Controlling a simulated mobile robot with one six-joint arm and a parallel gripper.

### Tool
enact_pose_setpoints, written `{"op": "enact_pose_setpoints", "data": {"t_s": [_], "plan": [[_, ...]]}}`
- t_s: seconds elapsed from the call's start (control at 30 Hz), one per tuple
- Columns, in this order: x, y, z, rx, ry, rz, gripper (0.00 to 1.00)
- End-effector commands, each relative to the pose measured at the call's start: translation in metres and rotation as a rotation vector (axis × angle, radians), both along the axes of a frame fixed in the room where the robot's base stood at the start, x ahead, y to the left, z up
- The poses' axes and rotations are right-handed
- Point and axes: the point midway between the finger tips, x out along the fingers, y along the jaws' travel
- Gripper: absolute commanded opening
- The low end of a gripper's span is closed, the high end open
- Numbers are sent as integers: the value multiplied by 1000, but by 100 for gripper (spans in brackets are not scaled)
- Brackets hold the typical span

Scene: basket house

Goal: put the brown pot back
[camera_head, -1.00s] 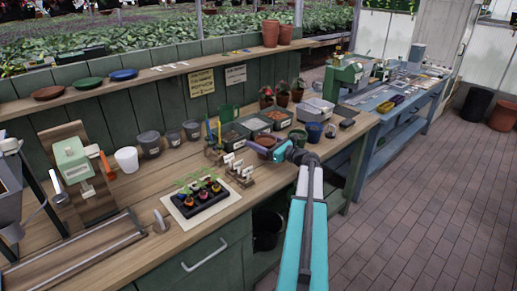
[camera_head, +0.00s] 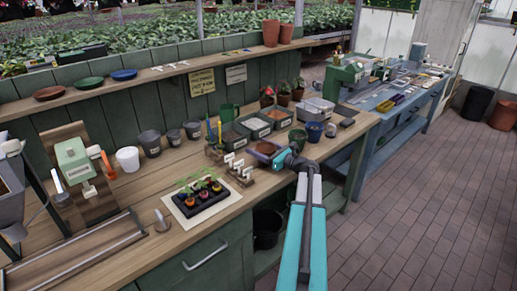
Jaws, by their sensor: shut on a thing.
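The brown pot (camera_head: 264,148) is small and sits between the fingers of my gripper (camera_head: 266,157), over the wooden bench behind the white plant labels. My gripper is shut on it, with a teal finger on the near right side. Part of the pot is hidden by the fingers. I cannot tell whether its base touches the bench.
A green pot (camera_head: 298,139) and a blue pot (camera_head: 314,131) stand just right of my gripper. Labelled bins (camera_head: 255,123) are behind it. White labels (camera_head: 240,167) and a seedling tray (camera_head: 202,195) are in front and left.

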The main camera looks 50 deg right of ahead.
Motion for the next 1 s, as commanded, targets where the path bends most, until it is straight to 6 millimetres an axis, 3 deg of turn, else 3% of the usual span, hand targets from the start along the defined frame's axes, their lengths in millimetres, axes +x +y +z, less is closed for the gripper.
{"op": "enact_pose_setpoints", "data": {"t_s": [0.03, 0.13, 0.57, 0.77, 1.0], "plan": [[0, 0, -1, 0, 0, 0, 71], [0, 0, -1, 0, 0, 0, 88], [0, 0, 3, 0, 0, -1, 88], [-17, -1, 1, -1, -1, -2, 88], [-53, -5, 0, 0, 0, -4, 88]]}}
